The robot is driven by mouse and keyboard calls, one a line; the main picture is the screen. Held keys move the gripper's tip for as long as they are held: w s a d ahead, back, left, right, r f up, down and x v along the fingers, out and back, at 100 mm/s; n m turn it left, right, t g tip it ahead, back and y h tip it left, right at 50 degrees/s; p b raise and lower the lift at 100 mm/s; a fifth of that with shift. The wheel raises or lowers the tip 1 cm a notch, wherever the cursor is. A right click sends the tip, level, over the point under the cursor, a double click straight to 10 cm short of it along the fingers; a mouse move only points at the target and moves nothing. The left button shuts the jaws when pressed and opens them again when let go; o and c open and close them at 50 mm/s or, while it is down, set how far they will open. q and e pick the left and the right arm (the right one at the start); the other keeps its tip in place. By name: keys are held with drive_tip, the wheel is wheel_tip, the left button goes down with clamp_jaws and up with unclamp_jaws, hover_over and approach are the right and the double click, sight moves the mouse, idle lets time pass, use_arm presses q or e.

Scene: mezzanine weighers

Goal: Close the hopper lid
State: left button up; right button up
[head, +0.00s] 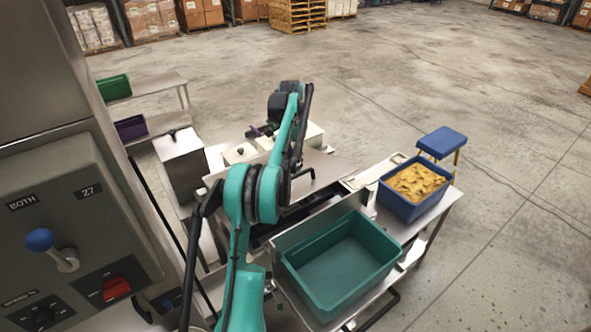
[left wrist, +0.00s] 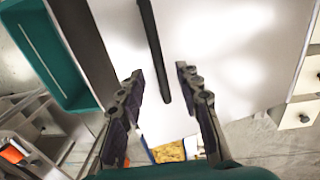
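A flat bare-metal panel, apparently the hopper lid (head: 328,171), lies behind a dark opening (head: 318,207) in the head view; my teal left arm hides part of it. In the left wrist view the pale lid panel (left wrist: 225,60) fills the middle, with a long black bar handle (left wrist: 152,45) on it. My left gripper (left wrist: 160,78) is open, its two dark fingers on either side of the bar's end. I cannot tell whether they touch it. In the head view the left gripper (head: 260,131) is partly hidden by its own arm. My right gripper is not in view.
An empty teal tub (head: 342,262) stands in front of the opening. A blue tub of yellow pieces (head: 407,211) is on the bench at right, near a blue stool (head: 442,141). A control panel (head: 70,235) stands at left. Open floor lies beyond.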

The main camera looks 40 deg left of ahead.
sight(300, 197)
use_arm(q)
drive_tip(key=f, duration=0.3)
drive_tip(key=shift+s+d+f, duration=0.15)
drive_tip(key=shift+d+f, duration=0.05)
drive_tip(key=shift+f, duration=0.45)
clamp_jaws()
drive_tip(key=d+f+y+b, duration=0.1)
drive_tip(key=f+b, duration=0.1)
drive_tip(key=f, duration=0.1)
drive_tip(key=d+f+y+b, duration=0.1)
drive_tip(key=f+b, duration=0.2)
drive_tip(key=d+f+y+b, duration=0.1)
drive_tip(key=f+b, duration=0.1)
drive_tip(key=f, duration=0.1)
drive_tip(key=shift+s+f+t, duration=0.1)
drive_tip(key=shift+s+t, duration=0.3)
drive_tip(key=shift+s+d+f+b, duration=0.1)
drive_tip(key=shift+f+b, duration=0.1)
drive_tip(key=shift+b, duration=0.15)
